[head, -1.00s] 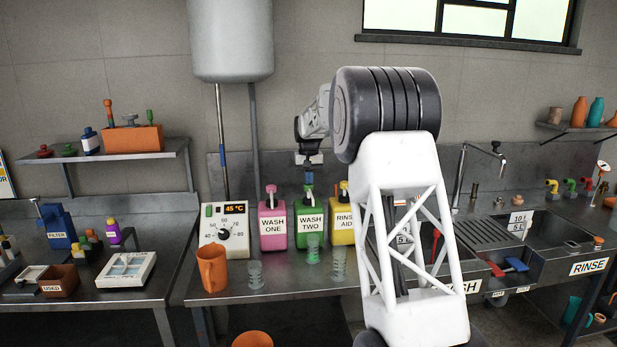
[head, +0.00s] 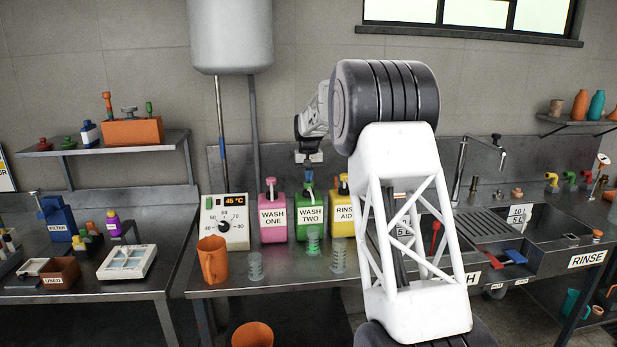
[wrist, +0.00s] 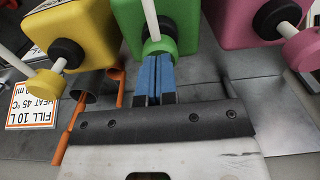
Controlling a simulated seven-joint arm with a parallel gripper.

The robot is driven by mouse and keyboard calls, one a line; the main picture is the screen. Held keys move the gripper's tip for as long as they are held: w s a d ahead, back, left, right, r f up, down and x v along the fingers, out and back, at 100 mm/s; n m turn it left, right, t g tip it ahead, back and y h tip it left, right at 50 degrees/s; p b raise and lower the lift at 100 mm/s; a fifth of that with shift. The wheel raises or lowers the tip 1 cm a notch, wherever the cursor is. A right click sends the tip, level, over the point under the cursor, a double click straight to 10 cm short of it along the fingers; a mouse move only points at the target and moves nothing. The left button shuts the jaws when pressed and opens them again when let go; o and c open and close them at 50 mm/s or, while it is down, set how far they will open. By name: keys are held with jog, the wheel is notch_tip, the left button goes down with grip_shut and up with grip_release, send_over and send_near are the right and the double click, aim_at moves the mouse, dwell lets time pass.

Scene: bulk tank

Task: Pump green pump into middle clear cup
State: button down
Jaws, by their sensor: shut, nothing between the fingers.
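The green pump bottle labelled WASH TWO (head: 309,218) stands between the pink and yellow bottles. In the wrist view its green pump head (wrist: 158,47) is right at the tips of my gripper (wrist: 156,62). My gripper (head: 309,178) points down over the green pump head in the head view, with its blue fingers shut and nothing between them. The fingertips appear to touch the pump head. The middle clear cup (head: 313,240) stands upright in front of the green bottle. I cannot tell whether it holds liquid.
The pink WASH ONE bottle (head: 272,220) and yellow RINSE AID bottle (head: 342,215) flank it closely. Other clear cups stand at left (head: 255,267) and right (head: 338,261). An orange jug (head: 213,260) sits further left, before the temperature box (head: 225,225).

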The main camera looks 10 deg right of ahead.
notch_tip(320, 180, up, 14)
dwell(0.7)
dwell(0.9)
jog(key=shift+s+r, duration=0.1)
jog(key=shift+r, duration=1.05)
jog(key=shift+f, duration=0.1)
notch_tip(320, 180, down, 14)
jog(key=shift+r, duration=0.1)
dwell(0.4)
